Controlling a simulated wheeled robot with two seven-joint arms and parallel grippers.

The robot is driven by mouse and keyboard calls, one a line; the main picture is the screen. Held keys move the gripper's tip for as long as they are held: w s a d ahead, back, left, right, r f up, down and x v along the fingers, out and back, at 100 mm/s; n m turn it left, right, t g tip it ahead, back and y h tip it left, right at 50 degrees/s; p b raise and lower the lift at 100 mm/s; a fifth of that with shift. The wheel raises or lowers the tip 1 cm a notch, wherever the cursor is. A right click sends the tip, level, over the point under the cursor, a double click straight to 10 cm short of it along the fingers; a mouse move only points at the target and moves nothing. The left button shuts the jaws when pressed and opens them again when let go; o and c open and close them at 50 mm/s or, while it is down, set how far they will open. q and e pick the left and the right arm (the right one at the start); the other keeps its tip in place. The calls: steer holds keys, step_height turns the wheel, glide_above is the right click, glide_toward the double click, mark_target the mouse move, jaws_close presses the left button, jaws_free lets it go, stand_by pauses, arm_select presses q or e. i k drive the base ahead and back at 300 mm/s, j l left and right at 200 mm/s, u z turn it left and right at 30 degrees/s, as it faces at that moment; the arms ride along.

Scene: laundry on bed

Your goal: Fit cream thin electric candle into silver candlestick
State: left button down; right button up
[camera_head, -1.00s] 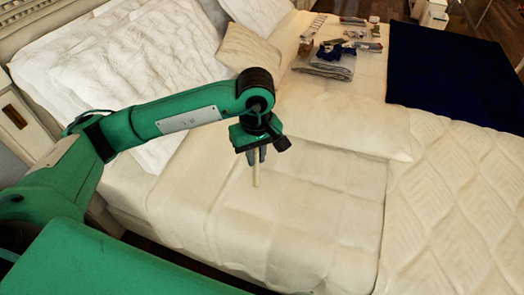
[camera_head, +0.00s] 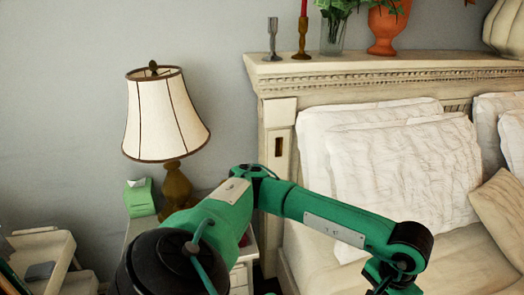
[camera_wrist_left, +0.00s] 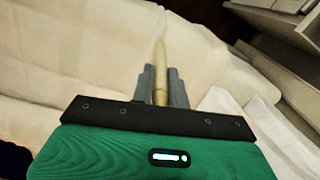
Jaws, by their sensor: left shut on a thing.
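The silver candlestick (camera_head: 272,40) stands upright and empty on the headboard ledge, at the top middle of the head view. The cream thin candle (camera_wrist_left: 160,65) shows in the left wrist view, between the fingers of my left gripper (camera_wrist_left: 161,85). The gripper is shut on it, and the candle sticks out past the fingertips. In the head view my left arm reaches right over the bed side, and its fingers and the candle are below the picture edge. The gripper is well below and to the right of the candlestick. My right gripper is not in view.
On the headboard ledge (camera_head: 400,75), a brown candlestick with a red candle (camera_head: 302,35) stands close right of the silver one. A glass vase with greenery (camera_head: 333,35) and an orange urn (camera_head: 386,28) follow. A lamp (camera_head: 167,115) and green tissue box (camera_head: 139,197) stand at left.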

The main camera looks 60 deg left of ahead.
mark_target(273, 29)
steer(key=u, duration=1.9)
